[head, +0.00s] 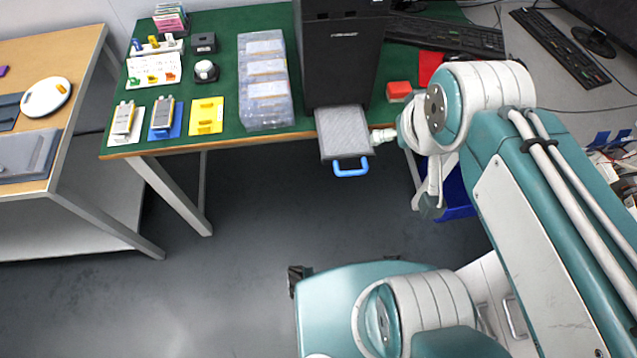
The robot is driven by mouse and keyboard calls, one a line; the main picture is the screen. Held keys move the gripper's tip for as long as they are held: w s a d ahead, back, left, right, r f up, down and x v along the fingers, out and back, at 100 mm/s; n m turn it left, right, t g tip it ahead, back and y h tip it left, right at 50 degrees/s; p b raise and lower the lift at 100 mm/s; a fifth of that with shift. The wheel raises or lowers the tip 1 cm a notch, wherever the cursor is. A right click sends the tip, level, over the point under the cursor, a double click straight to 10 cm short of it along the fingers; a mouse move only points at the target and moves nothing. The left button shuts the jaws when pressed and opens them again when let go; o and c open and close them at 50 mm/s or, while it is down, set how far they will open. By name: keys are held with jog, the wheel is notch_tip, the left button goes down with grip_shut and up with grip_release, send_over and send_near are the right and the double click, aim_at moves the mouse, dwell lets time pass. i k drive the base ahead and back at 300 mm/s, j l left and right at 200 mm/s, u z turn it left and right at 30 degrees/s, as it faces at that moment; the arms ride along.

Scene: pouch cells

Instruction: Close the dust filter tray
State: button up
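The dust filter tray (343,134) is a grey flat panel with a blue loop handle (351,168) at its front. It sticks out from the bottom of the black tower case (343,62), past the front edge of the green table. My gripper (430,203) hangs down to the right of the tray and handle, apart from the handle. A pale end piece of my wrist comes close to the tray's right side; I cannot tell if it touches. The gripper is small and seen from above, so its opening is unclear.
The green-topped table (219,32) holds a clear stacked box (265,80) left of the case. A red block (399,90) and keyboard (447,35) lie right of it. A blue bin (456,198) is behind my gripper. The floor before the tray is clear.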

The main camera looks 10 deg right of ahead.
aim_at(344, 137)
jog(key=k+j, duration=0.1)
jog(key=j, duration=0.3)
jog(key=k+j, duration=0.1)
jog(key=j, duration=0.3)
jog(key=j+z, duration=0.1)
jog(key=j, duration=0.3)
jog(key=k+j, duration=0.15)
jog(key=j, duration=0.25)
